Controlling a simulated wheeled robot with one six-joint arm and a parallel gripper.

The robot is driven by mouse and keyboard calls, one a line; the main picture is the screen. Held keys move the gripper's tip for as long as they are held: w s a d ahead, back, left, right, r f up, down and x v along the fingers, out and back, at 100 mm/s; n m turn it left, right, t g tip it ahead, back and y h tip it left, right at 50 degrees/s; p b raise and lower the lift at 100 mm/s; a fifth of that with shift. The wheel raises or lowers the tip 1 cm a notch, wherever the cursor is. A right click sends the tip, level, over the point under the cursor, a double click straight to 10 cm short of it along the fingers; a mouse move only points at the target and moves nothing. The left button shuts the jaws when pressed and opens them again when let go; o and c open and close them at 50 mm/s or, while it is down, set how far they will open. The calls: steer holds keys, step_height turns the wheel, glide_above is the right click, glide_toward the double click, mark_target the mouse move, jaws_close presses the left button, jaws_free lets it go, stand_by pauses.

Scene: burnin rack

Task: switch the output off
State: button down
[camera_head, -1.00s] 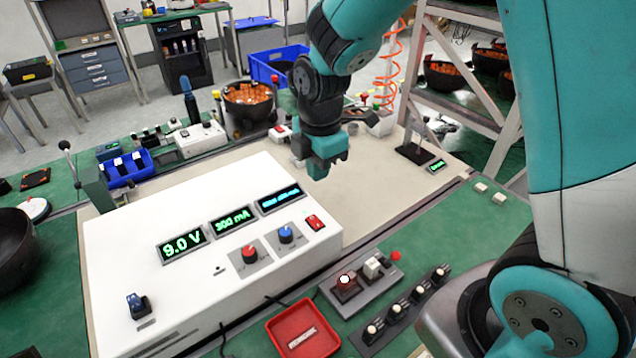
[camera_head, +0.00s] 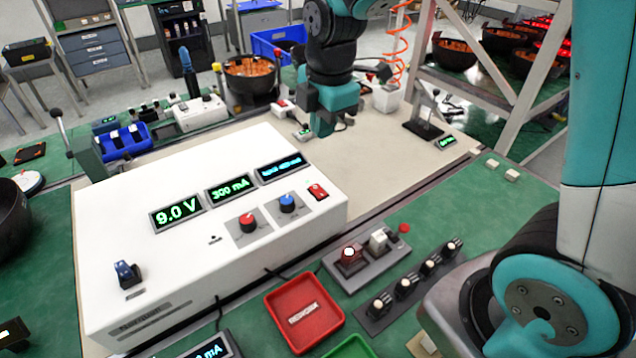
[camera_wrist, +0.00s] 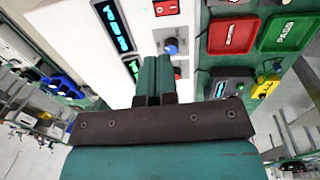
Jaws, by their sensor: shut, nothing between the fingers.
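The white power supply box (camera_head: 150,240) stands on the bench. Its panel has a green 9.0 V display (camera_head: 178,213), a green 300 mA display (camera_head: 230,188) and a blue-lit display (camera_head: 280,168) too small to read. A red rocker switch (camera_head: 318,191) sits at the panel's right end, beside a blue knob (camera_head: 287,203) and a red knob (camera_head: 247,222). I cannot tell the rocker's position. My gripper (camera_head: 322,132) is shut and empty, apart from the box, beyond its back right edge. In the wrist view my closed fingers (camera_wrist: 156,60) lie below the rocker (camera_wrist: 166,7) and blue knob (camera_wrist: 171,45).
A black lever switch (camera_head: 128,273) is at the box's front left. A black stand (camera_head: 424,130) stands right of my gripper.

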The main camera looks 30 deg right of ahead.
mark_target(317, 186)
steer(key=f, duration=0.4)
steer(key=w+f+p, duration=0.1)
steer(key=f, duration=0.4)
steer(key=f+p, duration=0.1)
steer(key=f, duration=0.4)
steer(key=shift+w+a, duration=0.15)
steer(key=shift+w, duration=0.2)
